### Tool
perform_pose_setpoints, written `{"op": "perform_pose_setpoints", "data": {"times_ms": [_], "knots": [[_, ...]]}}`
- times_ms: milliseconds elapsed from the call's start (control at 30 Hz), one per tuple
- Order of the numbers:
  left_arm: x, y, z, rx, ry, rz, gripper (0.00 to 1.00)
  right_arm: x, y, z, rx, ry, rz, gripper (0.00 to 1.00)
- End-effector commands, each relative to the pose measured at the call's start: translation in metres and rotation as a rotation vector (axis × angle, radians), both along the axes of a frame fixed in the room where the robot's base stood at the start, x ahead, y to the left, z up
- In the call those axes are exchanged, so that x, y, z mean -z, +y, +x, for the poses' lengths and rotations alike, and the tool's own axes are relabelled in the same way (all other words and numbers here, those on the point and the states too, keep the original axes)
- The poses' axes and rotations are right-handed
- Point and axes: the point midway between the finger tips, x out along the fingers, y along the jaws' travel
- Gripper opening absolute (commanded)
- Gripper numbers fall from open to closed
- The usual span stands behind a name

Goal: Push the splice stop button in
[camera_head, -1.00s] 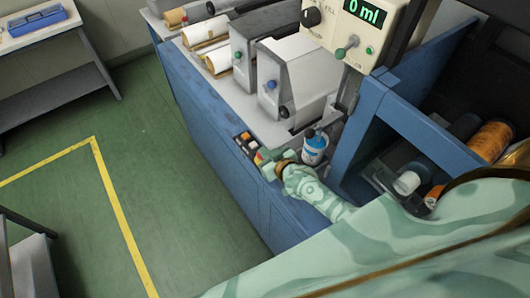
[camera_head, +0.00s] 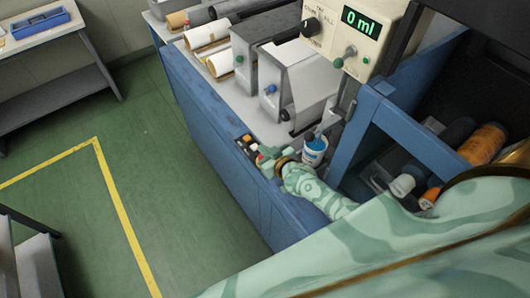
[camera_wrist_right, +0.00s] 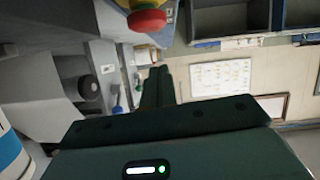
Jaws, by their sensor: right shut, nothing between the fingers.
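A red mushroom-shaped button (camera_wrist_right: 147,20) on a yellow base shows at the top of the right wrist view. It seems to be the splice stop button. In the head view a small red spot (camera_head: 259,160) shows on the control strip (camera_head: 247,143) along the blue cabinet's top edge, right beside my right gripper (camera_head: 268,158). My right gripper's dark green fingers (camera_wrist_right: 158,88) are together and empty, a little below the button in the wrist view. I cannot tell whether they touch it. My left gripper is out of view.
A blue-and-white bottle (camera_head: 314,150) stands close to my right wrist. Grey machine blocks (camera_head: 290,85) stand behind the control strip. A blue frame (camera_head: 352,140) rises to the right, below a display box (camera_head: 350,35) reading 0 ml. Green floor (camera_head: 165,190) is clear at left.

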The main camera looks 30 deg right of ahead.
Motion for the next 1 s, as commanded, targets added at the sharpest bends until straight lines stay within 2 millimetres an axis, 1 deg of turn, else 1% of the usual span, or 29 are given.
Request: {"op": "perform_pose_setpoints", "data": {"times_ms": [33,100,200,300,400,600,1000], "knots": [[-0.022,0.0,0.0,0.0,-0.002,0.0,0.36,-0.011,-0.002,-0.017,0.0,0.011,-0.002,0.0],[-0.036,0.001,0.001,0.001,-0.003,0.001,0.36,-0.019,-0.004,-0.032,0.0,0.008,-0.001,0.0],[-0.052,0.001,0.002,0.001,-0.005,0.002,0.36,-0.028,-0.005,-0.052,0.001,0.004,0.001,0.0],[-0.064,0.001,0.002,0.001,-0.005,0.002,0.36,-0.033,-0.007,-0.068,0.001,0.002,0.001,0.0],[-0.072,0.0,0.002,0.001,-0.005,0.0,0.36,-0.037,-0.008,-0.08,0.002,0.0,0.001,0.0],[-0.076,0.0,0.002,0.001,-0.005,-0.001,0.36,-0.038,-0.01,-0.089,0.002,-0.002,0.002,0.0],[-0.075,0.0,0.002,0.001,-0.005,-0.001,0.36,-0.038,-0.01,-0.089,0.001,-0.003,0.002,0.0]]}}
